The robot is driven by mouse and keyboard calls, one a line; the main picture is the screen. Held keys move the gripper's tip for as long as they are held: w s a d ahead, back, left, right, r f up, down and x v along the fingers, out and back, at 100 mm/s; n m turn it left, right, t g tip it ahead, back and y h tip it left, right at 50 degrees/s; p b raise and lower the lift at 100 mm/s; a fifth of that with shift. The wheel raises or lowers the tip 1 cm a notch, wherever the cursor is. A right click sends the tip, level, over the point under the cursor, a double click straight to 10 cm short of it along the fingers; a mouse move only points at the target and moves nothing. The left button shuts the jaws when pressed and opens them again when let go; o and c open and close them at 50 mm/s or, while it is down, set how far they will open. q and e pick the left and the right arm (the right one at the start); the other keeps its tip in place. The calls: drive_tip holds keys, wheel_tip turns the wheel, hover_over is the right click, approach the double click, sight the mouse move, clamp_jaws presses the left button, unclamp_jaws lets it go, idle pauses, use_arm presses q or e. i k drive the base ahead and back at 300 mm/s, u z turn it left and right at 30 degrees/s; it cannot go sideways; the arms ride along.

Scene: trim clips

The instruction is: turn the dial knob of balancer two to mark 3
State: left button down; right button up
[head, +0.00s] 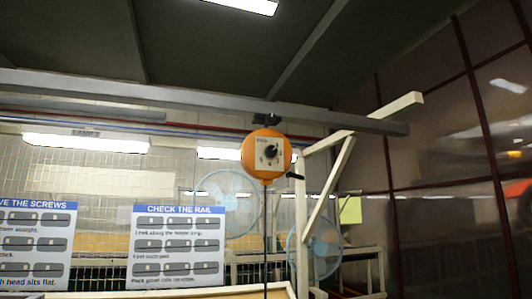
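A round orange balancer (257,142) hangs under a grey overhead rail near the middle of the head view. A pale square plate (262,160) on its face carries small marks, too small to read surely. A black dial knob (271,152) sits on the plate; its pointer seems to aim to the upper right. A dark cable (266,230) runs straight down from the balancer. No number naming the balancer can be read. Neither of my grippers is in view.
The grey rail (190,104) crosses overhead. A pale wooden post with a diagonal brace (302,220) stands just right of the balancer. Two blue-grey fans (325,250) and instruction boards (178,247) are behind. A dark-framed glass wall (430,150) is at right.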

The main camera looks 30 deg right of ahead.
sight(271, 151)
drive_tip(key=u, duration=1.05)
drive_tip(key=k, duration=1)
drive_tip(key=z, duration=1)
drive_tip(key=i, duration=0.5)
drive_tip(key=u, duration=0.05)
